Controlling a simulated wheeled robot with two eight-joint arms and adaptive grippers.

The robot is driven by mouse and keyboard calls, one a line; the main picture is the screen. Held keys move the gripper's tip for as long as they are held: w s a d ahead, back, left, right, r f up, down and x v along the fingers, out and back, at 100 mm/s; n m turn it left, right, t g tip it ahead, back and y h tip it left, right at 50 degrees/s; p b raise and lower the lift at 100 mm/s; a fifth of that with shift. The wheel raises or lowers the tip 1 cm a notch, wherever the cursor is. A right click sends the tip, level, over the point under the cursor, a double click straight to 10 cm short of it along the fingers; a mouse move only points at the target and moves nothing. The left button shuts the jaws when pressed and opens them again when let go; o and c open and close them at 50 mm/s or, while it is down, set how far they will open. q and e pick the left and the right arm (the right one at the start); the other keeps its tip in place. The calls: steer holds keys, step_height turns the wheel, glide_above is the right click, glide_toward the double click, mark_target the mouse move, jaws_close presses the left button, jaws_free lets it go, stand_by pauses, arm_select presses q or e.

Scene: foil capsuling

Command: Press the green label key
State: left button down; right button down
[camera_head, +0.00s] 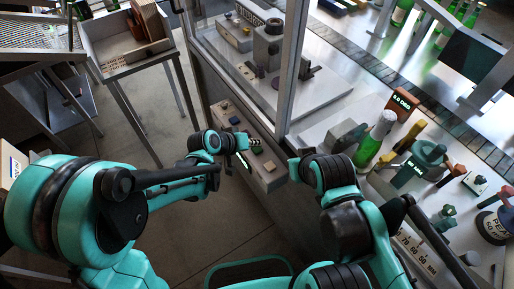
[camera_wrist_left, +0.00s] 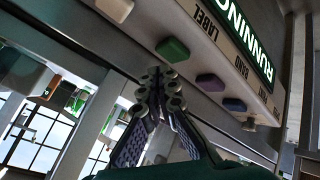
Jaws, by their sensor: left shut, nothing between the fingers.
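The green label key (camera_wrist_left: 172,49) sits on the key panel beside the word LABEL in the left wrist view. My left gripper (camera_wrist_left: 163,87) is shut and empty. Its fingertips show just below and left of the green key in that view, with a small gap in the picture; I cannot tell the depth between them. In the head view the left wrist (camera_head: 207,142) is over the front of the key panel (camera_head: 267,182). My right arm's end (camera_head: 300,168) is right of the panel, and its fingers are not clear.
A green bottle (camera_head: 369,148) stands on the right-hand bench. A glazed machine frame (camera_head: 290,70) rises behind the panel.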

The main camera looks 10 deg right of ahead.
arm_select(q)
steer(key=shift+r+p, duration=1.9)
steer(key=shift+r, duration=0.6)
steer(key=shift+a+r, duration=0.1)
steer(key=shift+a, duration=0.25)
steer(key=y+b, duration=0.2)
glide_toward(253, 150)
steer(key=w+a+r, duration=0.2)
steer(key=a+r, duration=0.1)
steer(key=r, duration=0.1)
steer(key=s+a+n+t+y+b, duration=0.1)
steer(key=s+a+y, duration=0.1)
steer(key=s+a, duration=0.4)
steer(key=s+a+n+t+y+b, duration=0.1)
steer(key=s+a+y, duration=0.2)
steer(key=s+a, duration=0.4)
steer(key=a, duration=0.6)
steer(key=shift+r+y+b, duration=0.3)
steer(key=shift+r+b, duration=0.05)
steer(key=shift+b, duration=0.05)
steer(key=shift+s+a, duration=0.1)
stand_by(0.7)
